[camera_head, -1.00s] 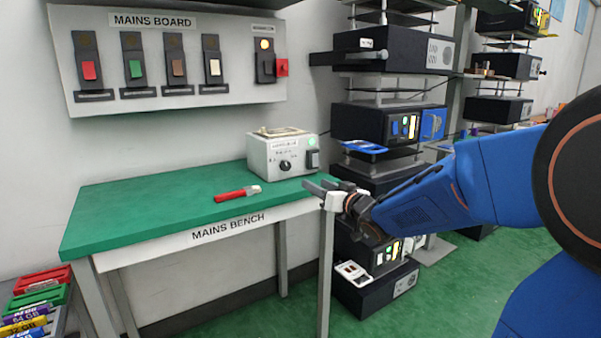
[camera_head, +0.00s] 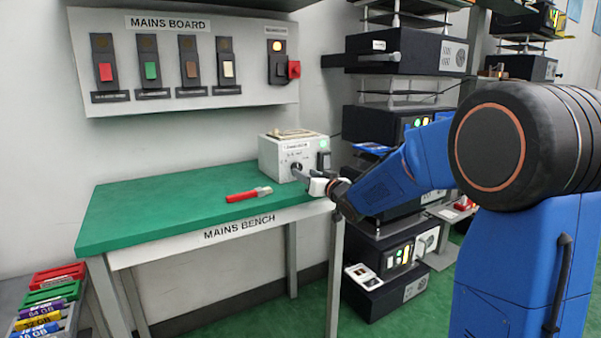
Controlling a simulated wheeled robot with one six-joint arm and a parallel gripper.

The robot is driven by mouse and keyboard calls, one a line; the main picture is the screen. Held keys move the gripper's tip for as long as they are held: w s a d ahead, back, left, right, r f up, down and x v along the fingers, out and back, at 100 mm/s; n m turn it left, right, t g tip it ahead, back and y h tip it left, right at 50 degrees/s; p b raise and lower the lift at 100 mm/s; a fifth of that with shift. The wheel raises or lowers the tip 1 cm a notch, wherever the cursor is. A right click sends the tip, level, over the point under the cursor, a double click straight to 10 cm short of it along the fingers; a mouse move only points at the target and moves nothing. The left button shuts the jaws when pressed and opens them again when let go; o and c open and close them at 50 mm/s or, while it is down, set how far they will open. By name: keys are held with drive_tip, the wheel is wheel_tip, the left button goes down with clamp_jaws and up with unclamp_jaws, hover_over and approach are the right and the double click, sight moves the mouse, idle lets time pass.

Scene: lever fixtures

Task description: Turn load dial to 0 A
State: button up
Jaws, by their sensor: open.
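The load box (camera_head: 283,157) is a pale box with a green light and a dark switch, at the back right of the green bench (camera_head: 160,200). Its dark dial (camera_head: 296,166) is on the front face, partly hidden behind my gripper's fingers; its setting is too small to read. My gripper (camera_head: 299,174) is open, its fingers pointing at the dial from the front right. I cannot tell whether the fingers touch the dial or are around it.
A red-handled tool (camera_head: 246,195) lies on the bench in front of the box. The mains board (camera_head: 190,60) with several coloured switches hangs on the wall behind. Racks of black units (camera_head: 405,50) stand right of the bench, close to my arm.

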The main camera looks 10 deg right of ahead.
sight(297, 167)
drive_tip(key=shift+x, duration=2.15)
drive_tip(key=c, duration=1.1)
